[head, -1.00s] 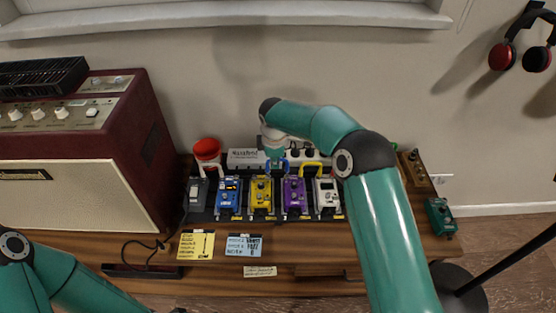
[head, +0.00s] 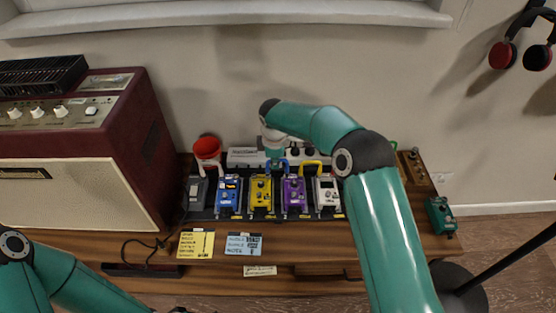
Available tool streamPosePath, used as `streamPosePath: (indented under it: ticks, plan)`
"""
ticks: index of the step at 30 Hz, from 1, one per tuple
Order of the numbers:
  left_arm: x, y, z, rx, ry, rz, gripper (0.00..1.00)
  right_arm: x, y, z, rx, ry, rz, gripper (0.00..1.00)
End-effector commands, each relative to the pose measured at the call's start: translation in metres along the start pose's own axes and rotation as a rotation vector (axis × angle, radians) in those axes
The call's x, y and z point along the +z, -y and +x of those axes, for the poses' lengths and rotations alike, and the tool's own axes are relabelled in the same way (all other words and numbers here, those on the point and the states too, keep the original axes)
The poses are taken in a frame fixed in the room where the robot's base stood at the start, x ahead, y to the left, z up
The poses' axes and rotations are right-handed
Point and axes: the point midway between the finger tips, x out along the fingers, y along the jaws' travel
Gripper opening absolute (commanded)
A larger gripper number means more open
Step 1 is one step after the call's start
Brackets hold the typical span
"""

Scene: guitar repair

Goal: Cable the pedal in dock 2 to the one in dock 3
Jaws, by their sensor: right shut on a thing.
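A row of pedals stands on the dark pedalboard (head: 208,215): grey (head: 196,192), blue (head: 228,194), yellow (head: 261,193), purple (head: 294,194) and white (head: 326,192). Dock numbers are too small to read. My right gripper (head: 276,163) points down behind the yellow and purple pedals. It is shut on a short blue cable (head: 284,164), largely hidden by the gripper; I cannot tell whether its plugs sit in any jack. A yellow cable (head: 312,164) arches behind the purple and white pedals. My left arm shows at lower left, its gripper out of the picture.
A maroon amplifier (head: 75,190) fills the left. Yellow (head: 196,245) and blue (head: 243,246) notes lie in front. A green pedal (head: 440,214) sits at the right edge.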

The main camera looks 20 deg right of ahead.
Motion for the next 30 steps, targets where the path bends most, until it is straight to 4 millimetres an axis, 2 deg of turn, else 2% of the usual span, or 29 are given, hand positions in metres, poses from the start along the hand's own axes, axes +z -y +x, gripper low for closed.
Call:
streamPosePath:
  ticks: [28,29,30]
  plan:
    - [0.000,0.003,0.007,0.000,0.000,0.000,1.00,0.000,0.003,0.013,0.001,0.000,0.001,0.00]
    - [0.000,0.003,0.007,0.000,0.000,0.000,1.00,0.000,0.003,0.013,0.001,0.000,0.001,0.11]
    - [0.000,0.003,0.007,0.000,0.000,0.000,1.00,0.000,0.003,0.013,0.001,0.000,0.001,0.18]
